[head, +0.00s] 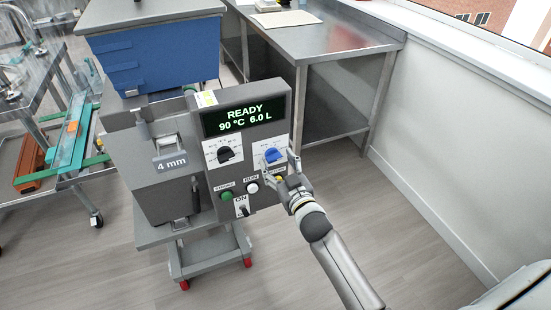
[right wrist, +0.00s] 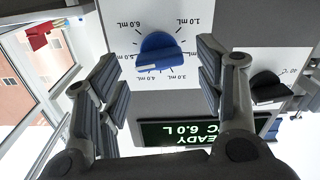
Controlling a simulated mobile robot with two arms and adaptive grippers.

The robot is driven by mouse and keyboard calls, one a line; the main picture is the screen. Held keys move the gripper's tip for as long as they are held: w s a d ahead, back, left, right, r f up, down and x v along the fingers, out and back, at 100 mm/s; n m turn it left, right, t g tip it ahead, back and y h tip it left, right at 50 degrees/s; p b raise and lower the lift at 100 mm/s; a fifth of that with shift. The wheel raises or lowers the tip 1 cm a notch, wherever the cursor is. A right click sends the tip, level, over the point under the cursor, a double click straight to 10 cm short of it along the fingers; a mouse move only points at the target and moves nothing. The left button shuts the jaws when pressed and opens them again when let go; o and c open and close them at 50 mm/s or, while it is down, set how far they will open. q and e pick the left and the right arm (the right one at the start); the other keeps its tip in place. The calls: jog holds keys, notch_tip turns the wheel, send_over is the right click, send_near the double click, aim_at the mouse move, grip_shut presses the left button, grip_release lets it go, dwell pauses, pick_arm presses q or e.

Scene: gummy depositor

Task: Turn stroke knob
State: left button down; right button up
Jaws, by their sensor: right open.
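The blue stroke knob (head: 273,155) sits on a white dial at the right of the depositor's grey control panel. In the right wrist view the blue knob (right wrist: 160,48) shows upside down with mL labels around it, and its white mark lies near the 4.0 mL label. My right gripper (head: 284,167) is at the panel, just right of the knob in the head view. In the right wrist view my right gripper (right wrist: 160,75) is open, its fingers on either side of the knob with gaps visible. My left gripper is not in view.
A lit display (head: 242,115) reads READY, 90 °C, 6.0 L. A black knob (head: 226,154), a green button (head: 227,196), a white button (head: 252,188) and an ON switch (head: 242,208) share the panel. A steel table (head: 330,40) stands behind; floor to the right is clear.

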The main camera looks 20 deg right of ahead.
aim_at(273, 156)
jog(key=shift+w, duration=1.15)
jog(key=c, duration=1)
jog(key=shift+c, duration=0.2)
jog(key=shift+n, duration=0.4)
jog(key=n, duration=0.4)
jog(key=shift+a+n, duration=0.1)
jog(key=shift+n, duration=0.2)
jog(key=n, duration=0.5)
jog(key=shift+a+f, duration=0.1)
jog(key=shift+f, duration=0.05)
